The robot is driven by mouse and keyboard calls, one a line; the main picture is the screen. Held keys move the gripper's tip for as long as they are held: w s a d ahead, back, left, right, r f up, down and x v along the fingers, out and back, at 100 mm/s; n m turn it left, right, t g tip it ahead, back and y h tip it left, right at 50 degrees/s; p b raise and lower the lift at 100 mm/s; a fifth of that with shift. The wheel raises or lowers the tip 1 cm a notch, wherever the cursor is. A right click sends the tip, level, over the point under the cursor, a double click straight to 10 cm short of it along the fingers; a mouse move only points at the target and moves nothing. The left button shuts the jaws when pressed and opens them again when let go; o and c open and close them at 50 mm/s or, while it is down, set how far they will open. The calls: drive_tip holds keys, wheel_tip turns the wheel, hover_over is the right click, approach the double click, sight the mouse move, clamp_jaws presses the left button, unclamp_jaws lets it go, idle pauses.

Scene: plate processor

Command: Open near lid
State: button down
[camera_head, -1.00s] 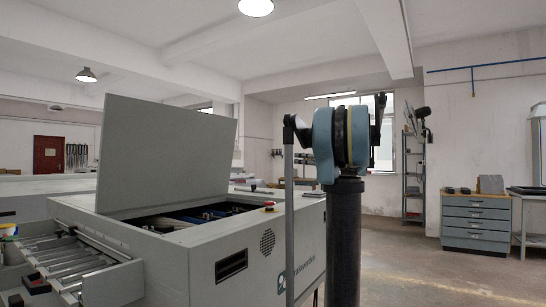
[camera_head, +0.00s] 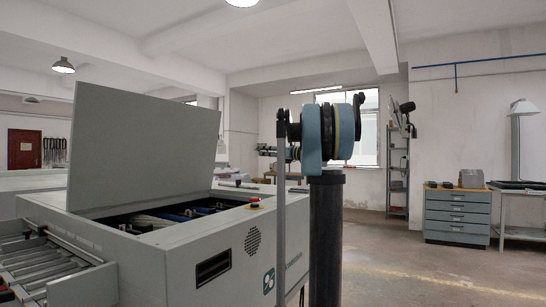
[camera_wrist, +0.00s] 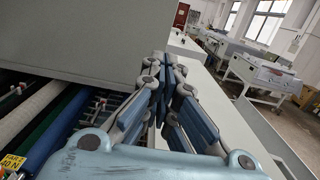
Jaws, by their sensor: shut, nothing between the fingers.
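The lid (camera_head: 145,150) is a large flat grey panel. It stands raised and tilted above the plate processor (camera_head: 180,245), showing the open bay (camera_head: 165,212) beneath it. The lid also fills the upper left of the wrist view (camera_wrist: 75,40). My gripper (camera_wrist: 168,70) has its blue-grey fingers together, with nothing between them. In the wrist view it appears in front of the lid's right end, over the bay's edge, and I see no clear contact with the lid. In the head view I cannot clearly make out the gripper.
Inside the bay are rollers, including a blue one (camera_wrist: 55,135). An emergency stop button (camera_head: 254,203) sits on the casing's top right. A roller feed table (camera_head: 45,265) extends at the left front. A drawer cabinet (camera_head: 457,215) stands far right, with open floor before it.

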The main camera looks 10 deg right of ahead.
drive_tip(key=shift+w+a+r, duration=0.35)
drive_tip(key=shift+a+r, duration=0.1)
drive_tip(key=shift+r, duration=0.25)
drive_tip(key=shift+w+a+r, duration=0.3)
drive_tip(key=shift+a+r, duration=0.15)
drive_tip(key=shift+r, duration=0.25)
